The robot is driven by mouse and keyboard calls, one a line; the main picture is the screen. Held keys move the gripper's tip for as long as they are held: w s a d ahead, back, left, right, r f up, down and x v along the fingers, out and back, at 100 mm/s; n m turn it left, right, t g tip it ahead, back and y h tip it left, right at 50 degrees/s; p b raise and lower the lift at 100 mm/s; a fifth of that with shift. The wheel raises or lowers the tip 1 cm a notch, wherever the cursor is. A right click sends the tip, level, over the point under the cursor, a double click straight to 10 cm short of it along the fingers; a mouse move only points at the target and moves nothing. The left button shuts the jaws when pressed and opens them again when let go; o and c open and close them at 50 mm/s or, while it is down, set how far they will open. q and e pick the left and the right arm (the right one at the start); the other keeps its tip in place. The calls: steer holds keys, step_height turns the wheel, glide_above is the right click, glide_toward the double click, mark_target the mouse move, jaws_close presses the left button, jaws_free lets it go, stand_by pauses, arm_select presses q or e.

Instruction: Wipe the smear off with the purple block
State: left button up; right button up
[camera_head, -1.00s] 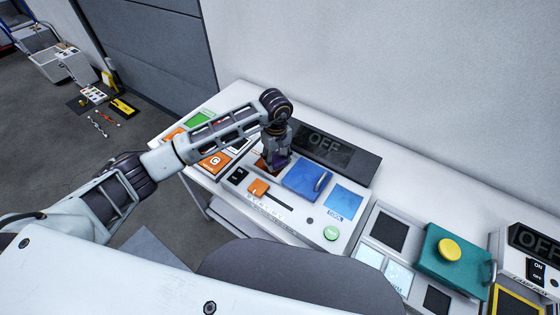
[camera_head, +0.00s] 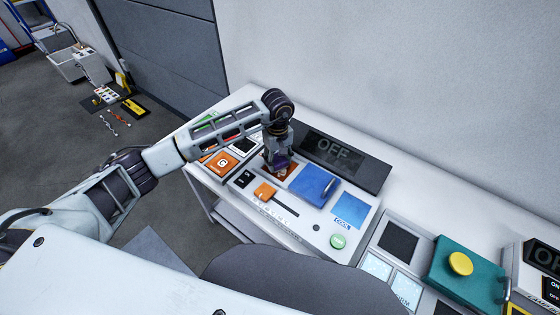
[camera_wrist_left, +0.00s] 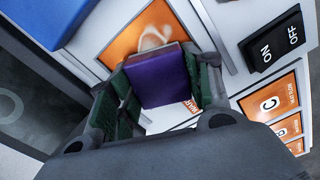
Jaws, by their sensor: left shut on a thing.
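My left gripper (camera_head: 277,160) is over the white console (camera_head: 318,228) in the head view. In the left wrist view its fingers (camera_wrist_left: 158,84) are shut on the purple block (camera_wrist_left: 158,76). Just past the block is an orange plate (camera_wrist_left: 140,32) with a pale curved smear (camera_wrist_left: 155,37) on it. The block covers the lower part of that plate. I cannot tell whether the block touches it. In the head view the orange plate (camera_head: 291,171) shows only partly beside the gripper. My right gripper is not in view.
A blue block-like cover with a handle (camera_head: 314,185) stands close right of the gripper. A dark OFF display (camera_head: 345,158) rises behind. An orange slider knob (camera_head: 264,192) and a black ON/OFF switch (camera_head: 244,179) lie in front. A teal box with a yellow button (camera_head: 460,263) is farther right.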

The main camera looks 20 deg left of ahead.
arm_select(q)
steer(key=shift+w+a+f+b, duration=0.1)
steer(key=shift+w+a+b, duration=0.15)
steer(key=shift+a, duration=0.25)
steer(key=shift+w+a+b, duration=0.1)
steer(key=shift+a+b, duration=0.1)
steer(key=shift+a, duration=0.25)
steer(key=shift+w+a+f, duration=0.1)
steer(key=shift+a, duration=0.25)
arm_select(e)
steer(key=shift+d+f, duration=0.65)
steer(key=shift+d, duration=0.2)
arm_select(q)
steer(key=shift+a+b, duration=0.1)
steer(key=shift+b, duration=0.25)
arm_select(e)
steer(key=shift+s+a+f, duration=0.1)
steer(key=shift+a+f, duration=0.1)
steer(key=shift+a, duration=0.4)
